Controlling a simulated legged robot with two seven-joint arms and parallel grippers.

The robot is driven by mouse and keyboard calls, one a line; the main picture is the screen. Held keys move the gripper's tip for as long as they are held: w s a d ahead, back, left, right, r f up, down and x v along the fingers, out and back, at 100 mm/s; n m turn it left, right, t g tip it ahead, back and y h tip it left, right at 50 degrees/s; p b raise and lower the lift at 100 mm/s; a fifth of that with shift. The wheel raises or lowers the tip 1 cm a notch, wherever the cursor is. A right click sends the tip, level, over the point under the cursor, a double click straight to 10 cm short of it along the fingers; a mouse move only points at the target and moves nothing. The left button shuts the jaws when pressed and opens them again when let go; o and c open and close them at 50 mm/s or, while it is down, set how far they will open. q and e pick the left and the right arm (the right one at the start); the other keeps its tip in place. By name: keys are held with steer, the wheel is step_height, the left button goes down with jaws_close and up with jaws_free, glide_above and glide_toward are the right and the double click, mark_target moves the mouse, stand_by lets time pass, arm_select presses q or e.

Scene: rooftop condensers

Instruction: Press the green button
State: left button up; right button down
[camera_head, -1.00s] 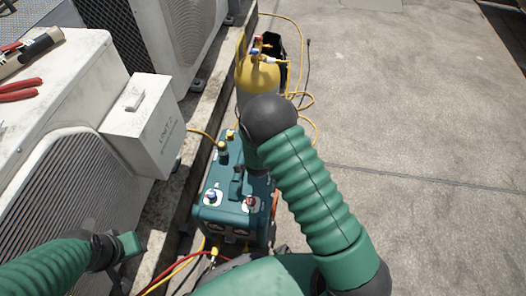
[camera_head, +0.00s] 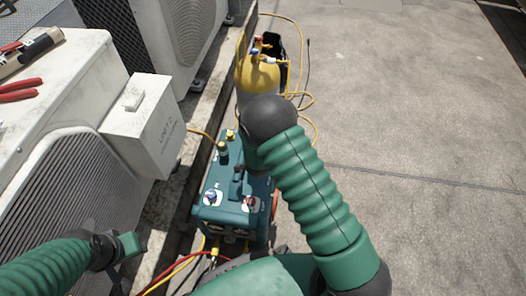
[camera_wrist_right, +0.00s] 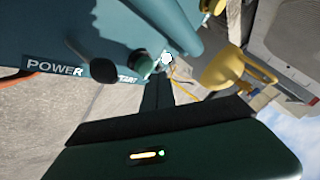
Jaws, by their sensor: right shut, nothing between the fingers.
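A teal machine (camera_head: 232,215) with knobs and gauges on top stands on the roof. In the head view my right arm hides that gripper, and the green button cannot be made out. My left gripper (camera_head: 130,246) is at the lower left, apart from the machine; its jaws are unclear.
White condenser units (camera_head: 70,180) stand along the left, with red-handled pliers (camera_head: 20,90) on top. A yellow cylinder (camera_head: 257,75) stands behind the machine. Yellow and red hoses lie around it. Concrete at right is clear.

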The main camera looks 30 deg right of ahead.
steer(key=shift+f, duration=0.15)
steer(key=shift+f, duration=0.25)
steer(key=shift+f+b, duration=0.75)
steer(key=shift+f, duration=0.05)
stand_by(1.0)
steer(key=shift+r+p, duration=1.15)
steer(key=shift+r, duration=0.1)
step_height(320, 180, up, 5)
steer(key=p, duration=0.4)
steer(key=shift+r+p, duration=0.1)
steer(key=shift+p, duration=0.25)
